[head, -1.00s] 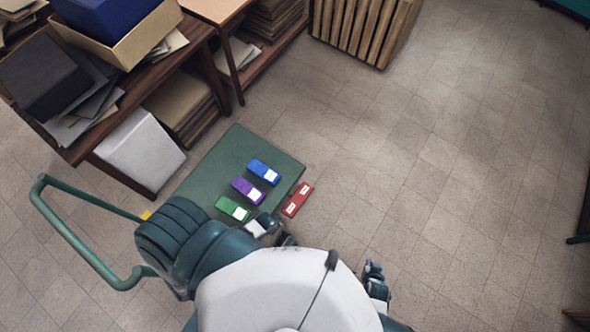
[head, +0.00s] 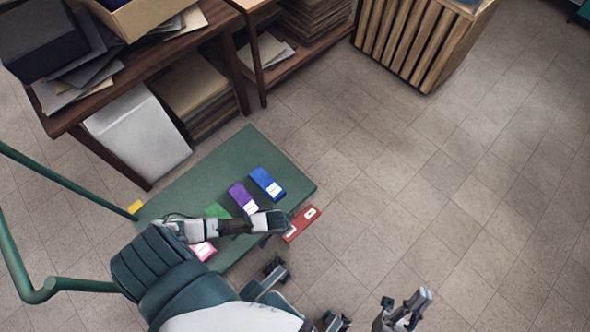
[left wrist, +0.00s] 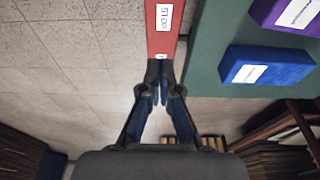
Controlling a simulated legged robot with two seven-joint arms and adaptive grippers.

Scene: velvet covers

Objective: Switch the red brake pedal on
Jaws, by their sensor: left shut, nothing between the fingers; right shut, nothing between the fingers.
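The red brake pedal (head: 301,224) is a flat red block with white labels, at the right edge of the green platform (head: 300,186). In the left wrist view the red pedal (left wrist: 163,45) bears the word STOP on one label. My left gripper (head: 273,226) is at the pedal's near end and hides part of it. In the left wrist view its shut, empty fingertips (left wrist: 160,72) meet the pedal's end in the picture; I cannot tell whether they touch. My right gripper (head: 408,308) is shut and empty, low at the right above the floor.
A blue pedal (head: 267,183), a purple pedal (head: 242,197), a green pedal (head: 217,210) and a pink pedal (head: 203,250) are on the platform, the last two partly behind my left arm. A green rail (head: 65,183) stands left. Shelves (head: 160,60) are behind; floor at right is clear.

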